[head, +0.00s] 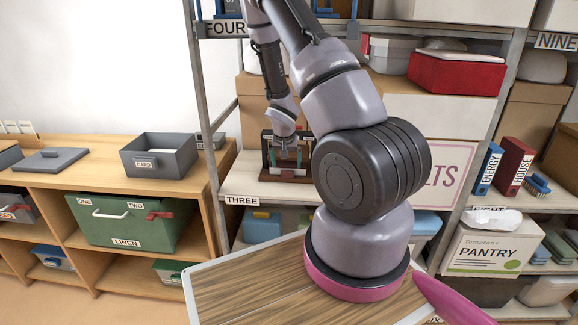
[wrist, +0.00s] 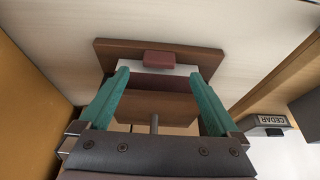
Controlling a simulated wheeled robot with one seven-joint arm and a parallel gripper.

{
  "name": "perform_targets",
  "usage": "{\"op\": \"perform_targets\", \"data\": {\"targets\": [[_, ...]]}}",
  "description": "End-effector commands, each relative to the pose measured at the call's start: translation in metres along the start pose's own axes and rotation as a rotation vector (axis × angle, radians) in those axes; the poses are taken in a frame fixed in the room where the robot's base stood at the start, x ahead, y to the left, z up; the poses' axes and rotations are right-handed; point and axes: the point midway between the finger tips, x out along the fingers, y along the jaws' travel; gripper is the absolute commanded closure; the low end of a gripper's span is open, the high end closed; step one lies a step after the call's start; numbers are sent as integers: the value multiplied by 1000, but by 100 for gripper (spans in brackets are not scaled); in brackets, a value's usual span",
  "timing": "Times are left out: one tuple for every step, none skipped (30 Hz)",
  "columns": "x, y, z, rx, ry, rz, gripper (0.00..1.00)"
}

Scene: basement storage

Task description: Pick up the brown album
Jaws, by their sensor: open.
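A brown, book-like thing, seemingly the album (wrist: 150,104), is in the wrist view between my teal fingers, with a maroon band and a white strip beyond it. A wider brown board (wrist: 115,52) with a small maroon block lies past the fingertips. My gripper (wrist: 159,76) is open, one finger on each side of the brown thing; whether either touches it I cannot tell. In the head view my gripper (head: 285,160) points down at a dark brown piece (head: 290,177) on the shelf marked THREE. My gripper partly hides it.
A cardboard box (head: 252,92) stands behind the gripper, and a white box with pink lettering (head: 450,170) is to the right. The shelf post (head: 207,110) rises at left. A box labelled CEDAR (wrist: 268,126) is at right in the wrist view. Bare shelf (head: 240,180) shows left of the gripper.

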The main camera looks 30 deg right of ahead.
Motion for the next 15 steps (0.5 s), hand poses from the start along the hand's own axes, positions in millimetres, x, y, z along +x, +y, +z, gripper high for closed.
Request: {"op": "perform_targets", "data": {"targets": [[8, 1, 1, -3, -2, 2, 3], [12, 1, 1, -2, -2, 2, 3], [18, 2, 1, -3, -2, 3, 3], [23, 2, 2, -2, -2, 4, 3], [27, 2, 2, -4, -2, 3, 3], [33, 2, 1, -2, -2, 3, 3], [36, 2, 1, -1, -1, 2, 3], [39, 2, 1, -2, -1, 2, 3], [42, 2, 1, -1, -2, 2, 3], [44, 2, 1, 0, -1, 1, 3], [45, 1, 1, 0, -1, 0, 3], [46, 1, 1, 0, 0, 0, 3], [46, 1, 1, 0, 0, 0, 3], [46, 1, 1, 0, 0, 0, 3], [46, 1, 1, 0, 0, 0, 3]]}}
